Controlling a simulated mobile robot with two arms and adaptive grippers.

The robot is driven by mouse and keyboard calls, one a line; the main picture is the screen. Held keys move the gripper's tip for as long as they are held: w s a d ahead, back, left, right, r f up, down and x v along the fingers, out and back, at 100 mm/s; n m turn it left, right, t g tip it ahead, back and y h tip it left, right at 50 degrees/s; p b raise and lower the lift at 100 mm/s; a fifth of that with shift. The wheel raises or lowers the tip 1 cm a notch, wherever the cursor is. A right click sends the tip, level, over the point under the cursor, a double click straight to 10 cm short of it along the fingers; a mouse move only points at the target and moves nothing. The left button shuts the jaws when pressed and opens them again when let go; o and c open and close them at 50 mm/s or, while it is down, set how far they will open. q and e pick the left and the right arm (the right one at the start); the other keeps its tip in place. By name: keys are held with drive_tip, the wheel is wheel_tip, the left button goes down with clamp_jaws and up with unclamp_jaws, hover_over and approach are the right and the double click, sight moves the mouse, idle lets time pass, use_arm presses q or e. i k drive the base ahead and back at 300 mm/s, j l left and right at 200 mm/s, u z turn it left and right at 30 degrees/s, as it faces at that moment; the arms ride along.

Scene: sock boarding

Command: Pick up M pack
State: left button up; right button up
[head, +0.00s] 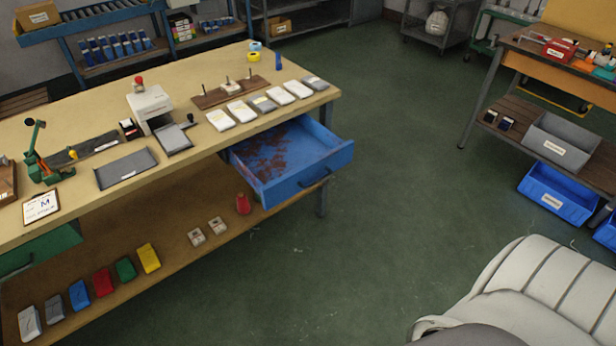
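A clipboard card marked M (43,206) lies at the left front of the workbench (80,138). A row of flat packs in white and grey lies at the bench's right end, including a white pack (220,120) at the near end and a grey pack (314,83) at the far end. Their labels are too small to read, so I cannot tell which is M. More coloured packs, such as a red one (103,282) and a yellow one (149,258), stand on the lower shelf (185,250). Neither of my grippers is in view.
A blue drawer (325,165) stands pulled out under the bench's right end, its bottom stained reddish brown. A white press (150,105) and a green clamp device (40,160) stand on the bench. Open green floor (400,180) lies between the bench and the right-hand worktable (545,62).

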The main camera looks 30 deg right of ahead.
sight(234, 89)
drive_tip(key=u, duration=0.3)
drive_tip(key=l+u, duration=0.3)
drive_tip(key=l, duration=0.2)
drive_tip(key=k+l+u, duration=0.1)
drive_tip(key=l+u, duration=0.2)
drive_tip(key=l, duration=0.15)
drive_tip(key=k+l+u, duration=0.1)
drive_tip(key=l+u, duration=0.2)
drive_tip(key=l, duration=0.2)
